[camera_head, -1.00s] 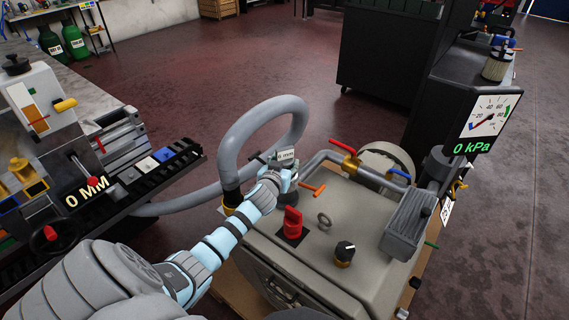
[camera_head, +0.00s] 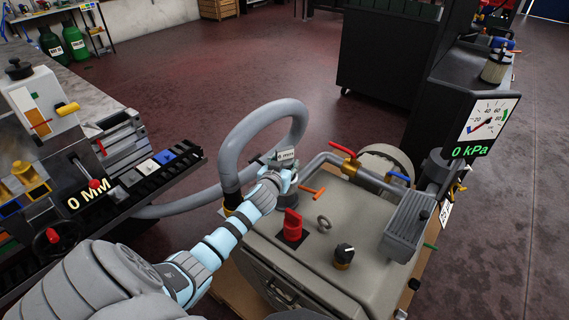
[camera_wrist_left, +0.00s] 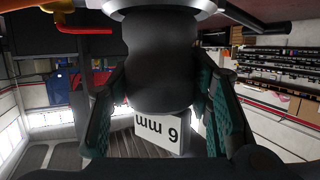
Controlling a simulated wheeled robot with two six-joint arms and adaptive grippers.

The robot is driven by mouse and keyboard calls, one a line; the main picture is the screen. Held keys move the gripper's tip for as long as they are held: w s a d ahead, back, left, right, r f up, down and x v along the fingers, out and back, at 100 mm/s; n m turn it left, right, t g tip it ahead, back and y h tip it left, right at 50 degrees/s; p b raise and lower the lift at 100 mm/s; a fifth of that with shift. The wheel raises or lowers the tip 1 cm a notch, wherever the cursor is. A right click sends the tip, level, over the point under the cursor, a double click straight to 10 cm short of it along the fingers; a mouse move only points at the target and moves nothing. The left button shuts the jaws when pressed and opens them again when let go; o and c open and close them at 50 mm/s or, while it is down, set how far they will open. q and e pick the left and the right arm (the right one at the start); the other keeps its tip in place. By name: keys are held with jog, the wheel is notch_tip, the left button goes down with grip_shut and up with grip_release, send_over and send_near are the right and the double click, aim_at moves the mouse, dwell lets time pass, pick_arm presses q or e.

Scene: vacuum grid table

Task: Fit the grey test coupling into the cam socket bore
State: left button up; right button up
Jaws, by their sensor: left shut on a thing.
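My left gripper (camera_head: 279,172) is over the top of the grey machine. In the left wrist view its fingers (camera_wrist_left: 160,115) are closed around the dark grey rounded coupling (camera_wrist_left: 160,65). The coupling meets a light grey round rim (camera_wrist_left: 165,8) at the picture's top. A grey round fitting (camera_head: 290,198), probably the cam socket, shows below the gripper, beside an orange lever (camera_head: 312,191). The bore is hidden, and I cannot tell how deep the coupling sits. A small white readout (camera_head: 287,155) stands by the gripper; it also shows upside down in the left wrist view (camera_wrist_left: 160,132). My right gripper is not in view.
A thick grey hose (camera_head: 228,150) loops behind my left arm. A red knob (camera_head: 292,225), a black knob (camera_head: 344,254) and a metal ring (camera_head: 324,222) stand on the machine top. A pipe with a red-handled valve (camera_head: 350,163) runs behind. The gauge (camera_head: 486,128) reads 0 kPa.

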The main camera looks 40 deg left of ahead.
pick_arm(q)
jog(key=shift+f+b, duration=1.25)
jog(key=shift+f, duration=0.1)
dwell(0.5)
jog(key=o, duration=1.6)
jog(key=shift+f, duration=0.1)
jog(key=shift+s, duration=0.1)
jog(key=v, duration=1.2)
